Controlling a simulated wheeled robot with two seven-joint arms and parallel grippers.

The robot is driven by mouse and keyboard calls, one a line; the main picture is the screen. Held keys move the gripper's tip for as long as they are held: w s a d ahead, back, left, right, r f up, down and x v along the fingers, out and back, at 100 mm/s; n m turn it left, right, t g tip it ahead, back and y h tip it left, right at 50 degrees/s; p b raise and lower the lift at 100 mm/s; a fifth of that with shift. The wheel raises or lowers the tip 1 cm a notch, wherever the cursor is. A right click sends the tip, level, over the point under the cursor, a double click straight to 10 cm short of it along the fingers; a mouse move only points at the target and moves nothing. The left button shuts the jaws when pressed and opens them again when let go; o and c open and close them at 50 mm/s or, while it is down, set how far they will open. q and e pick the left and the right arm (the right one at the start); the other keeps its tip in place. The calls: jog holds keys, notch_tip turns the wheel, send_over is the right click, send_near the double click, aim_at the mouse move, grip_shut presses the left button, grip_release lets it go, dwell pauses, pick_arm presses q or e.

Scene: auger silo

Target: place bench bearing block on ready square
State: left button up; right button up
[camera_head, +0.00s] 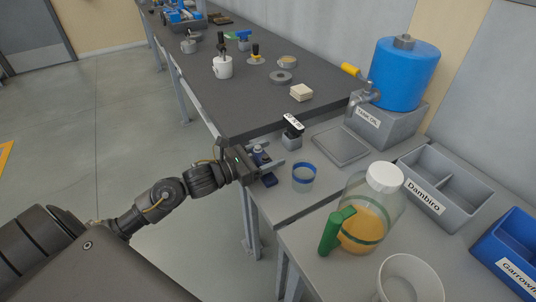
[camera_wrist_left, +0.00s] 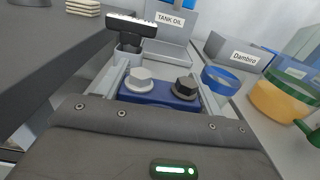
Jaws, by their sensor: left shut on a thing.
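My left gripper (camera_head: 268,166) reaches over the near edge of the light grey bench from the left. In the left wrist view its jaws (camera_wrist_left: 162,95) are shut on a blue bearing block (camera_wrist_left: 155,97). The block has a silver hex bolt head and a dark one on top. In the head view the block (camera_head: 270,181) is partly hidden by the gripper. I cannot tell whether it touches the bench. A flat grey square (camera_head: 341,146) with a pale rim lies empty further right; no label shows whether it is the ready square. My right gripper is not in view.
A blue-rimmed cup (camera_head: 304,178) stands close right of the gripper. A jug (camera_head: 368,215), grey Dambiro bin (camera_head: 445,187) and blue tank (camera_head: 403,75) stand right. A dark, higher bench (camera_head: 240,95) lies beyond.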

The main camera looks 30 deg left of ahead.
pick_arm(q)
jog(key=shift+r, duration=0.1)
jog(key=o, duration=1.5)
jog(key=shift+o, duration=0.3)
jog(key=b+v, duration=0.1)
jog(key=v, duration=1.1)
jog(key=shift+b, duration=0.4)
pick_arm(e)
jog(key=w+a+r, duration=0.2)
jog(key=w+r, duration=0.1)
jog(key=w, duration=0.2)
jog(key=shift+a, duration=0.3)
